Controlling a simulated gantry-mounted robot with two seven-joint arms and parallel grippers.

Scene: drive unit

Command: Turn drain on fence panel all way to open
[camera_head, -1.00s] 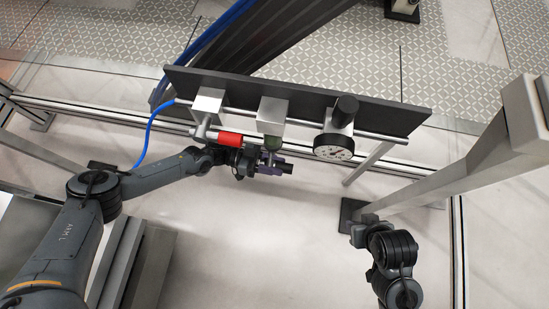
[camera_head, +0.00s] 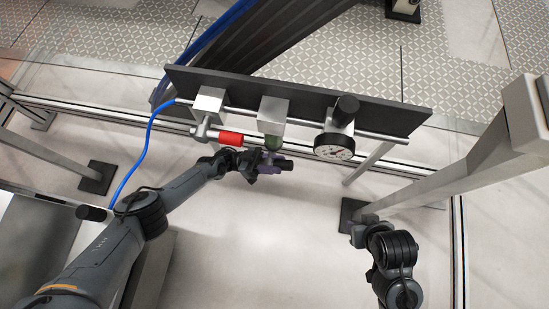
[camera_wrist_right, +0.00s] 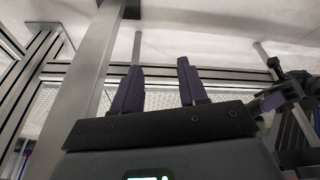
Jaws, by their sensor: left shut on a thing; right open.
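The fence panel (camera_head: 385,113) is a long dark plate carrying a row of fittings. In the head view, a filter unit (camera_head: 272,110) with a grey block and green bowl (camera_head: 272,142) hangs at its middle. My left gripper (camera_head: 275,165) is directly below the bowl, shut on the drain at its bottom. The drain itself is hidden by the fingers, so its turn position cannot be read. My right gripper (camera_wrist_right: 158,75) is open and empty in the right wrist view, apart from the panel. My left gripper and wrist also show at the right of that view (camera_wrist_right: 280,95).
A red-sleeved valve (camera_head: 230,138) sits just left of the bowl, close to my left wrist. A regulator with a round gauge (camera_head: 334,147) is to the right. A blue hose (camera_head: 147,140) hangs at the left. A slanting metal post (camera_head: 455,180) stands near my right arm.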

